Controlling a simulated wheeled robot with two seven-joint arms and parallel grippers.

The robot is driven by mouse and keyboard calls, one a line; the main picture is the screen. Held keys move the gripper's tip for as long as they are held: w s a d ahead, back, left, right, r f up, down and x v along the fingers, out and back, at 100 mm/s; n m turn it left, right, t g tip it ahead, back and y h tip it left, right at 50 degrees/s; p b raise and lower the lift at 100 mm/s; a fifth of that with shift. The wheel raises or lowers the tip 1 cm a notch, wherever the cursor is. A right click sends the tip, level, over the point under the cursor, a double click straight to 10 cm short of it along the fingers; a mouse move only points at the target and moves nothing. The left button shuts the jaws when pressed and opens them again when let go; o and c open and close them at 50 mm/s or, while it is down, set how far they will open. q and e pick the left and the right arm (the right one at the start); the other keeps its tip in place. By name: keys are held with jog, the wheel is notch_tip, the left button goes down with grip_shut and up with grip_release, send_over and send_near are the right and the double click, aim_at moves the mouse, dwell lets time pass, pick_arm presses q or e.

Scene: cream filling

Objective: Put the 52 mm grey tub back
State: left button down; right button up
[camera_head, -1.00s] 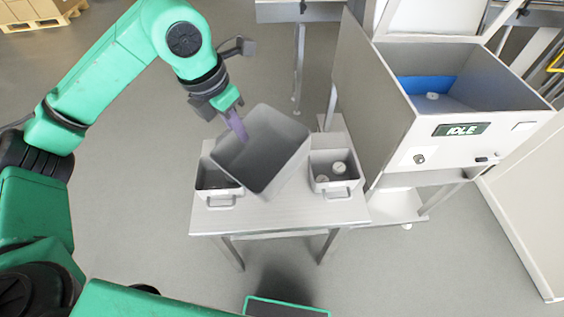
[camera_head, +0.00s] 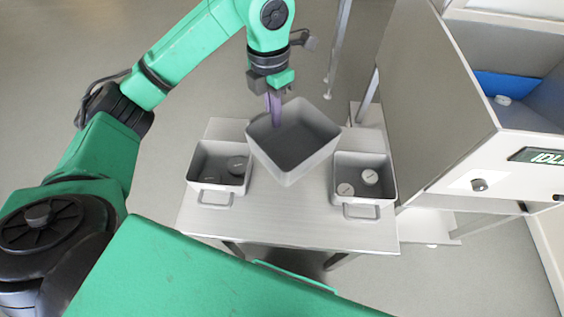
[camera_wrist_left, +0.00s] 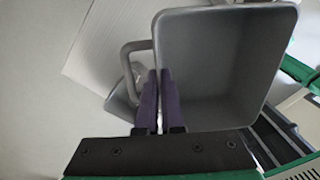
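A grey tub (camera_head: 300,137), open-topped and empty as far as I see, hangs slightly tilted above the table, between two smaller-looking tubs. My left gripper (camera_head: 274,108) is shut on its far left side, with purple fingers at the wall. In the left wrist view the fingers (camera_wrist_left: 158,102) lie close together beside the tub (camera_wrist_left: 215,62); whether they pinch the wall or a handle there I cannot tell. No size marking is legible. My right gripper is not in view.
On the table (camera_head: 285,215) stand a left grey tub (camera_head: 216,187) with dark discs and a right grey tub (camera_head: 362,196) with pale-topped discs. A machine (camera_head: 500,165) with an open bin stands close on the right. The table between the tubs is clear.

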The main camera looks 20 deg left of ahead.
pick_arm(q)
notch_tip(320, 180, down, 14)
jog(key=shift+w+f+p, duration=0.1)
jog(key=shift+f+p, duration=0.15)
jog(key=shift+p, duration=0.55)
jog(key=shift+f+b, duration=0.3)
jog(key=shift+f, duration=0.05)
jog(key=c, duration=1.1)
grip_release()
jog(key=shift+r, duration=0.1)
jog(key=shift+o, duration=0.2)
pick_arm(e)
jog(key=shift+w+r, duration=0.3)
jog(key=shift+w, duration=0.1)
pick_arm(q)
jog(key=shift+r, duration=0.1)
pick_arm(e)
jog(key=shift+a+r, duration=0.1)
pick_arm(q)
notch_tip(320, 180, up, 12)
jog(key=b, duration=0.1)
jog(key=shift+w+a, duration=0.2)
jog(key=shift+a, duration=0.1)
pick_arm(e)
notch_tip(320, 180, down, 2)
